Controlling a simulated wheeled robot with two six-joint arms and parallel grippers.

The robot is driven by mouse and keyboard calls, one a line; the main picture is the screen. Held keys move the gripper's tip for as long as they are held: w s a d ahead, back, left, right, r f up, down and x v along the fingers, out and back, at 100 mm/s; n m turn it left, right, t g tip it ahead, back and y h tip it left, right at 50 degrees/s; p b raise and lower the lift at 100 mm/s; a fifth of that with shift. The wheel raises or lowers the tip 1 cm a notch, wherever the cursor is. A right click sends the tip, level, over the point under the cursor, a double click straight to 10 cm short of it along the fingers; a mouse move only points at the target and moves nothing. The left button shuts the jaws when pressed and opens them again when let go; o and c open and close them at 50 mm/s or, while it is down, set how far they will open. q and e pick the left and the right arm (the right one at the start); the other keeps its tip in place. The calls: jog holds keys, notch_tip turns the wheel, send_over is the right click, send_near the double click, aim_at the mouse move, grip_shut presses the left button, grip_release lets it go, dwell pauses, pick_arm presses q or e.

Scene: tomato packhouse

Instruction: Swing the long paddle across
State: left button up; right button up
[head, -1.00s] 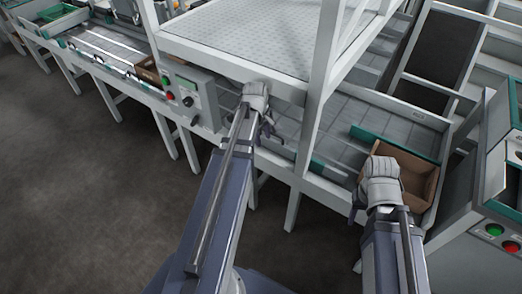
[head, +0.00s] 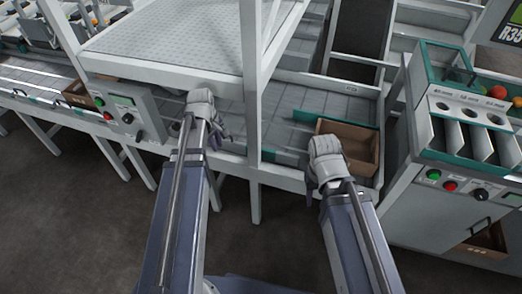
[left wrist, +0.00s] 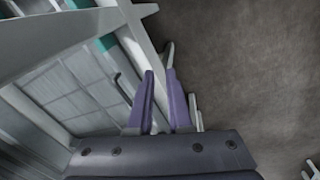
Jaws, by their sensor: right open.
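A long teal bar (head: 308,117) lies on the grey conveyor bed beside the cardboard box; I cannot tell for sure whether it is the paddle. My left gripper (head: 216,140) is at the front edge of the conveyor, left of the white post; its wrist partly hides it. In the left wrist view its purple fingers (left wrist: 161,75) stand apart with a narrow gap and nothing visible between them. My right gripper (head: 312,187) is open at the conveyor's front rail, just left of the cardboard box and mostly hidden by its wrist.
The cardboard box (head: 361,160) sits at the conveyor's right end. A white post (head: 249,90) and raised perforated deck (head: 185,35) stand above the bed. A control box (head: 122,110) is on the left. A sorting machine (head: 425,205) stands at the right.

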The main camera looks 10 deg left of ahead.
pick_arm(q)
jog(key=d+m+b, duration=0.1)
jog(key=m, duration=0.1)
jog(key=d+f+m, duration=0.1)
jog(key=d, duration=0.1)
jog(key=d+f+m+b, duration=0.1)
jog(key=m, duration=0.1)
jog(key=shift+w+d+f+m+t+h+b, duration=0.2)
jog(key=shift+w+m+t+h+b, duration=0.1)
jog(key=shift+w+t+h, duration=0.1)
grip_shut()
jog(key=d+f+m+t+h+b, duration=0.35)
jog(key=d+m+b, duration=0.45)
jog(key=d+m, duration=1.4)
jog(key=w+f+m+b, duration=0.1)
jog(key=w+f+b, duration=0.1)
jog(key=w+f, duration=0.1)
jog(key=w+f+m+b, duration=0.1)
jog(key=w+f+b, duration=0.2)
jog(key=w+f+m+b, duration=0.1)
jog(key=w+f+b, duration=0.1)
jog(key=f+b, duration=0.1)
jog(key=shift+w+d+g+h, duration=0.25)
jog(key=shift+w+d, duration=0.1)
jog(key=shift+w, duration=0.3)
